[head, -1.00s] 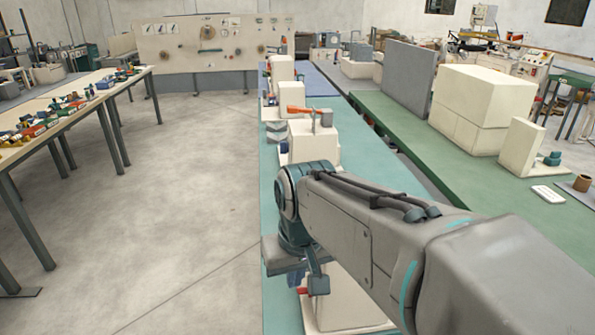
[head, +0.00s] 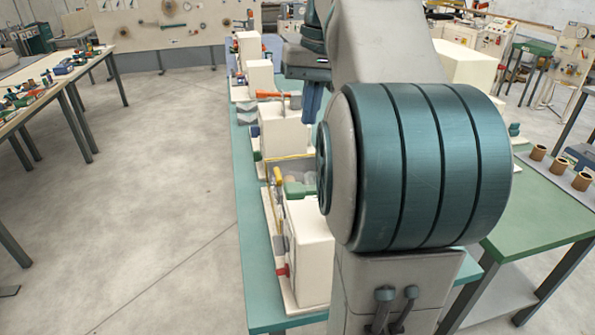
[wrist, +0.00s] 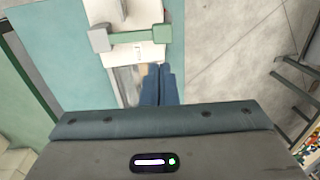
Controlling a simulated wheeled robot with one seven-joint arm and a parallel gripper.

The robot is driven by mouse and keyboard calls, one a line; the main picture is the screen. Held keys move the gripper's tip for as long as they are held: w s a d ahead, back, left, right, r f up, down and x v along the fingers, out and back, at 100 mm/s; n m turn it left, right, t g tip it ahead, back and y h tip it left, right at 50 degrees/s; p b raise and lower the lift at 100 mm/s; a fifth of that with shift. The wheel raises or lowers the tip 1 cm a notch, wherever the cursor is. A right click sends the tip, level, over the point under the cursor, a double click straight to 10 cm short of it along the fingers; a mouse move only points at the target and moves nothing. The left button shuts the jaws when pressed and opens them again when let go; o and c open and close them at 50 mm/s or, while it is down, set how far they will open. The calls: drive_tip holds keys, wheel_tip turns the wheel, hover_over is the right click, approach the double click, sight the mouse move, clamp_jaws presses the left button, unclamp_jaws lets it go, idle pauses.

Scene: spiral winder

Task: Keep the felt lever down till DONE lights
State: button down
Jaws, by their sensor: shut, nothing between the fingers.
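A green lever (head: 300,188) sits on the near machine, which has a white housing (head: 310,255); I cannot tell for certain that it is the felt lever. In the wrist view a green bar (wrist: 138,37) with a block at each end lies across a white machine part. My gripper (head: 311,116) is shut and empty, its blue fingers pointing down above the row of machines. In the wrist view the fingers (wrist: 161,88) show just below the green bar, seemingly apart from it. My arm hides part of the near machine. I cannot make out a DONE light.
A second machine with an orange lever (head: 273,93) stands behind on the same teal bench (head: 256,300). A red knob (head: 283,271) is low on the near machine. A green table (head: 545,215) stands at right.

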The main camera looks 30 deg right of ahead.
sight(297, 187)
drive_tip(key=shift+f, duration=0.1)
drive_tip(key=f, duration=0.4)
drive_tip(key=a+f, duration=0.1)
drive_tip(key=f, duration=0.8)
drive_tip(key=shift+w+a+f, duration=0.25)
drive_tip(key=shift+a+f, duration=0.1)
drive_tip(key=shift+f, duration=0.05)
